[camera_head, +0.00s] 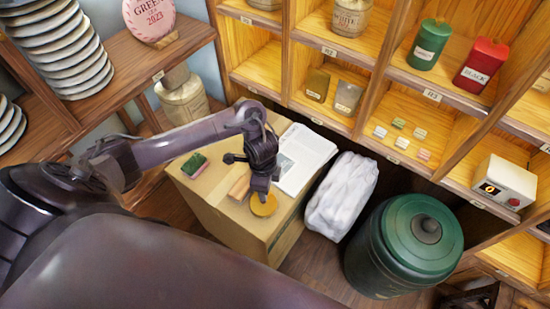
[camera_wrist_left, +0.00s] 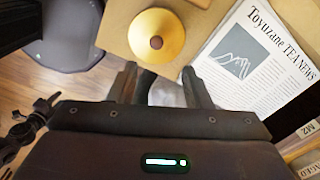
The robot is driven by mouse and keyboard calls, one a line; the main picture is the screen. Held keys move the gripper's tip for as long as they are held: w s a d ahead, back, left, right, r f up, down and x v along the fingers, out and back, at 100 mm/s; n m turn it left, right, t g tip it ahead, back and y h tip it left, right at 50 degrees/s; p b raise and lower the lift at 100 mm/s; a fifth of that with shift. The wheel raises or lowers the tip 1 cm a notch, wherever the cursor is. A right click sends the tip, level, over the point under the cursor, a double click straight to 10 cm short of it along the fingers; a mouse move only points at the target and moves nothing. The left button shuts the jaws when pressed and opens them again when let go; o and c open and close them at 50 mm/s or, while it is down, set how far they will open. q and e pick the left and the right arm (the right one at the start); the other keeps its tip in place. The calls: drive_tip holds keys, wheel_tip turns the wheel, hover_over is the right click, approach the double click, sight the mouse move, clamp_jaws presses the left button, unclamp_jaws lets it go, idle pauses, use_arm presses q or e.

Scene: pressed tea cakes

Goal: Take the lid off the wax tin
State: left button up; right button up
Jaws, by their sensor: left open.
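A round golden lid (camera_head: 264,206) with a brown knob lies over the top of a cardboard box; the lid also shows in the left wrist view (camera_wrist_left: 157,36), at the top middle. A pale grey, rounded surface (camera_wrist_left: 166,92) shows just below it between my fingers; I cannot tell whether it is the tin's body. My left gripper (camera_head: 261,190) is above the box, close beside the lid. In the left wrist view its two fingers (camera_wrist_left: 160,88) are apart, with the lid ahead of their tips and not between them. My right gripper is not in view.
The cardboard box (camera_head: 228,218) also bears a newspaper (camera_head: 303,155), a green and pink sponge (camera_head: 193,166) and a tan block (camera_head: 240,187). A white bundle (camera_head: 342,195) and a green lidded drum (camera_head: 403,245) stand to the right. Wooden shelves (camera_head: 430,95) rise behind.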

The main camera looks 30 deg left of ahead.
use_arm(q)
drive_tip(key=shift+a+f, duration=0.2)
drive_tip(key=shift+a, duration=0.15)
drive_tip(key=f+b, duration=0.1)
drive_tip(key=s+f+b, duration=0.1)
drive_tip(key=f, duration=0.1)
drive_tip(key=shift+s, duration=0.15)
drive_tip(key=f, duration=0.2)
drive_tip(key=shift+w+f, duration=0.25)
drive_tip(key=shift+f, duration=0.6)
drive_tip(key=c, duration=0.6)
clamp_jaws()
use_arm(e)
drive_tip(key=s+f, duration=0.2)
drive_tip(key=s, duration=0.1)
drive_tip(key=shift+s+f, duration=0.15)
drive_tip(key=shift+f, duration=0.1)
use_arm(q)
drive_tip(key=shift+r, duration=0.1)
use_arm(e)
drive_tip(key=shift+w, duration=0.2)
